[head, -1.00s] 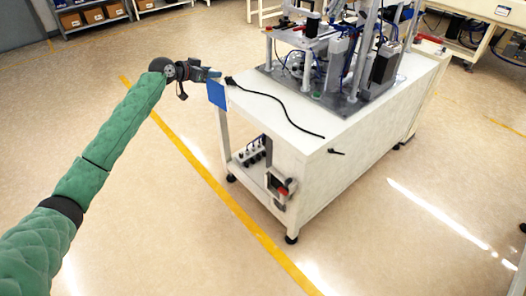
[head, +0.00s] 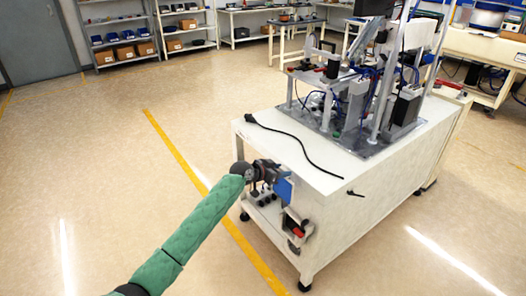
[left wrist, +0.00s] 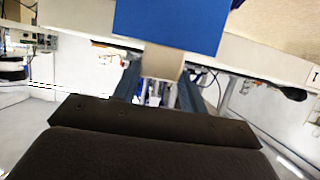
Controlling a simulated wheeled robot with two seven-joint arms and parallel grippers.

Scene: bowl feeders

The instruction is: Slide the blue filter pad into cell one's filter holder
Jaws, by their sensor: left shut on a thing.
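My left gripper (head: 274,173) is shut on the blue filter pad (head: 284,189), which appears in front of the near end of the white cabinet, below its top edge. In the left wrist view the flat blue pad (left wrist: 172,24) fills the top middle. A pale strip (left wrist: 162,62) runs from it down between the two dark fingers. The bowl feeder machine (head: 362,95) stands on the cabinet top. I cannot make out the filter holder or tell which part belongs to cell one. My right gripper is in neither view.
The white cabinet (head: 370,185) has a black cable (head: 290,135) across its top and a small dark lever (head: 356,194) on its side. A red-and-black switch (head: 298,231) sits on its near end. Open floor with a yellow line (head: 180,158) lies left. Shelves (head: 118,45) stand far behind.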

